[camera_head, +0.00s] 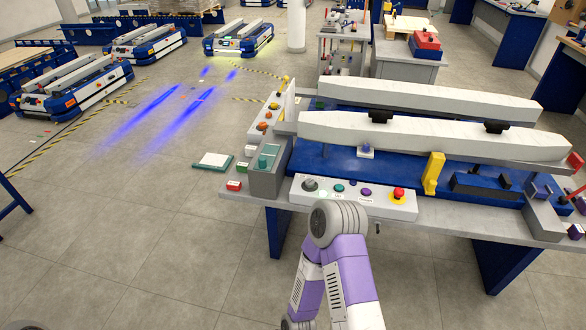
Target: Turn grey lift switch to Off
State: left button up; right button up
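A light grey control panel (353,203) sits along the front edge of the lift cart. A round dark grey knob (310,184) is at its left end, likely the grey lift switch; its setting is too small to read. To its right are a teal button (339,188), a purple button (366,192) and a red knob on a yellow base (398,194). One of my arms, purple and white, rises from the bottom middle. Its round joint overlaps the panel's lower edge in the picture. No gripper fingers show, so neither gripper can be seen.
The lift cart carries long white beams (435,135) over a blue deck (375,165). A yellow bracket (433,173) stands right of the panel. A grey box (266,172) and side panel (268,118) are at left. Open floor (130,230) lies to the left.

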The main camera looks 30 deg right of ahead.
aim_at(309, 182)
jog(key=z, duration=0.5)
jog(key=i, duration=0.8)
jog(key=z, duration=0.75)
